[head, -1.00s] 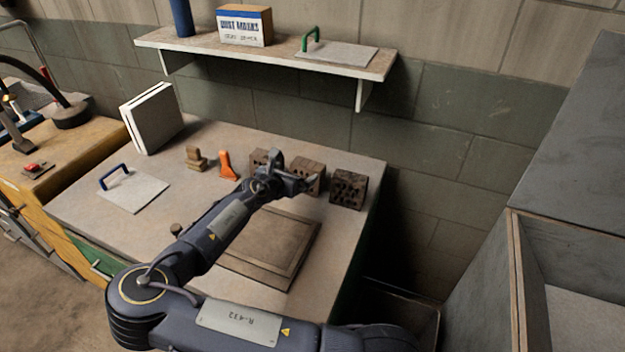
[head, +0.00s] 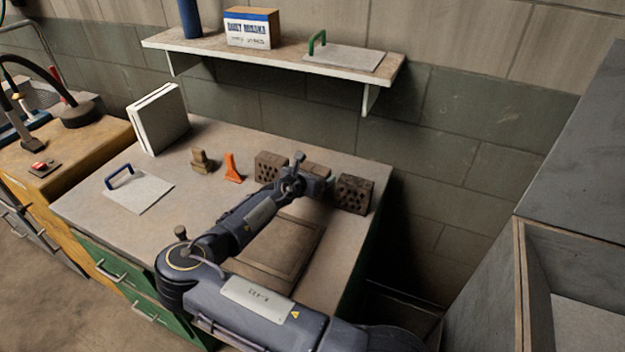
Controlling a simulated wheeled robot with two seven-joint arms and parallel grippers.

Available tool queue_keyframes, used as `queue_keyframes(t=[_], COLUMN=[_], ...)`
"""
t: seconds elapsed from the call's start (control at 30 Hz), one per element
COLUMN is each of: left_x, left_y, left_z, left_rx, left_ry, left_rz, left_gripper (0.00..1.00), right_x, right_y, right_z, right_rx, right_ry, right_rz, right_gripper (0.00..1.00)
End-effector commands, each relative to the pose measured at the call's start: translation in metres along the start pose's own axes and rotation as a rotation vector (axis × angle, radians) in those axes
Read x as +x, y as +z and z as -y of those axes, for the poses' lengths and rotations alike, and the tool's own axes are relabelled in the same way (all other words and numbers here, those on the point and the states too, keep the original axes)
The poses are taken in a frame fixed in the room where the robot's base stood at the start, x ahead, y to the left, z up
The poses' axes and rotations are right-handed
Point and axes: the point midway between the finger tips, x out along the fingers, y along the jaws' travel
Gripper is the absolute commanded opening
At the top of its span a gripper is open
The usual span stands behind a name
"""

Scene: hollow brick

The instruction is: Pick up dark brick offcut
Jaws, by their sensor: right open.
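Three perforated brick offcuts stand in a row near the back right of the bench. The right one (head: 353,193) looks darkest and is fully in view. The middle one (head: 318,170) is largely hidden behind my right gripper. The left one (head: 269,167) is browner and mostly visible. My right gripper (head: 311,170) is open, its fingers in front of the middle offcut and just left of the right one. I cannot tell whether it touches either. My left gripper is not in view.
A wooden board (head: 275,255) lies under my right arm. Left of the offcuts stand an orange tool (head: 232,168) and a tan block (head: 201,161). A blue-handled trowel (head: 140,190) lies further left. A shelf (head: 275,62) overhangs the back.

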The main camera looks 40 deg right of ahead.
Motion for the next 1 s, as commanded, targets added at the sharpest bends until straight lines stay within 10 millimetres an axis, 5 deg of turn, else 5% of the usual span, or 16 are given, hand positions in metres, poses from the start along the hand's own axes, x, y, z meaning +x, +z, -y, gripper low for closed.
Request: queue_keyframes(t=[0.07,0.4,0.77,1.0], left_x=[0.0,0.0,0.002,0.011], left_y=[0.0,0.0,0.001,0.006], left_z=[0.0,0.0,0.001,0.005], left_rx=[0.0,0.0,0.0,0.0], left_ry=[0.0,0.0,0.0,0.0], left_rz=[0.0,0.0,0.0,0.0], left_gripper=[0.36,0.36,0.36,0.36], right_x=[0.0,0.0,-0.002,-0.014], right_y=[0.0,0.0,0.005,0.031], right_z=[0.0,0.0,-0.001,0.0], right_rx=[0.0,0.001,0.002,0.007], right_ry=[0.0,0.0,0.001,0.003], right_rz=[0.0,0.0,0.002,0.003], right_gripper=[0.99,0.55,0.55,0.55])
